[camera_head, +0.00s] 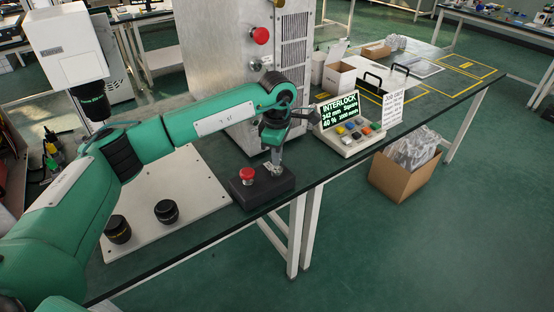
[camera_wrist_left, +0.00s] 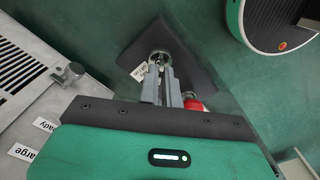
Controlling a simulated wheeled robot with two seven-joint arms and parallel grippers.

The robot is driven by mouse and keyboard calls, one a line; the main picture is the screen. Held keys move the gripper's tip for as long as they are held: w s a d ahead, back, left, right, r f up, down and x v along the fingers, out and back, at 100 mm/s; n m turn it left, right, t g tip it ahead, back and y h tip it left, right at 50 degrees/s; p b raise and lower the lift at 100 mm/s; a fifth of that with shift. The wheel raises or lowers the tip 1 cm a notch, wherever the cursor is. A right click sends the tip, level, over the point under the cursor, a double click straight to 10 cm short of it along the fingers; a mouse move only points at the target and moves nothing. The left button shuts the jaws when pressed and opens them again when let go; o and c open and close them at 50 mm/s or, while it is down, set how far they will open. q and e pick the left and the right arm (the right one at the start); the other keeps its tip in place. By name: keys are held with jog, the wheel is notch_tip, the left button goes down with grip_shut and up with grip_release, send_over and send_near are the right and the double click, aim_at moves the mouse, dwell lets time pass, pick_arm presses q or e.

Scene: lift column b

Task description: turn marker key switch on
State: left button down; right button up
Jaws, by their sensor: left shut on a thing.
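A dark control box (camera_head: 262,188) lies near the front edge of the table, with a red mushroom button (camera_head: 247,175) on its left part. The box also shows in the left wrist view (camera_wrist_left: 185,45). The key switch, with a round silver collar (camera_wrist_left: 160,55), sits on the same box, beside a small white label (camera_wrist_left: 139,72). My left gripper (camera_head: 277,165) points down over the right part of the box. Its fingers (camera_wrist_left: 161,75) are shut on the key at the collar. The fingers mostly hide the key, so its angle cannot be read. My right gripper is not in view.
A tall metal cabinet (camera_head: 225,65) stands behind the box. A console with an INTERLOCK display (camera_head: 340,108) and colored buttons stands to the right. Two black round knobs (camera_head: 166,211) stand on a pale plate (camera_head: 190,180) to the left.

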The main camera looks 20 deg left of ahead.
pick_arm(q)
jog(key=shift+m+b, duration=0.4)
jog(key=shift+m, duration=0.4)
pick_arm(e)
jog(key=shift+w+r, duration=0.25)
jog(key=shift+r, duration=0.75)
pick_arm(q)
jog(key=shift+r, duration=0.1)
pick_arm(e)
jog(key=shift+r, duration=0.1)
pick_arm(q)
jog(key=c, duration=1.6)
grip_release()
notch_tip(320, 180, up, 14)
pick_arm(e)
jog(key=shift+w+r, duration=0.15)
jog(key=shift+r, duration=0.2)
